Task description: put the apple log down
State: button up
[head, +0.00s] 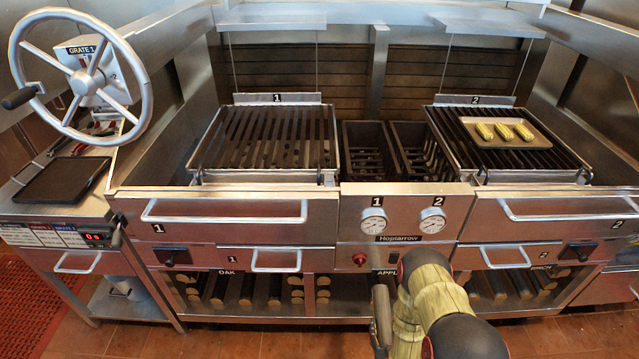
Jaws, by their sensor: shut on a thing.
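A narrow brown-grey piece, apparently the apple log (381,316), stands nearly upright just left of my forearm, in front of the middle wood shelf. My gripper is mostly hidden by my own arm at the bottom centre-right. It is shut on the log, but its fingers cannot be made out. The apple shelf (345,297) is under the middle of the grill, its label partly covered by my arm. I cannot tell whether the log touches anything else.
Oak logs (247,289) lie in the left shelf and more logs (497,284) in the right one. Above are drawer handles and two gauges (373,221). A tray of corn (510,132) sits on grate 2. Grate 1 (270,139) is bare. The floor in front is clear.

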jog(key=r, duration=0.4)
jog(key=a+r, duration=0.1)
jog(key=r, duration=0.9)
jog(key=shift+s+a, duration=0.3)
jog(key=shift+n+y, duration=0.3)
jog(key=shift+y, duration=0.1)
jog(key=w+r, duration=0.1)
jog(key=r, duration=0.2)
jog(key=a+r, duration=0.1)
jog(key=r, duration=0.2)
jog(key=w+r, duration=0.1)
jog(key=r, duration=0.2)
jog(key=shift+w+a+r, duration=0.15)
jog(key=shift+w+a, duration=0.15)
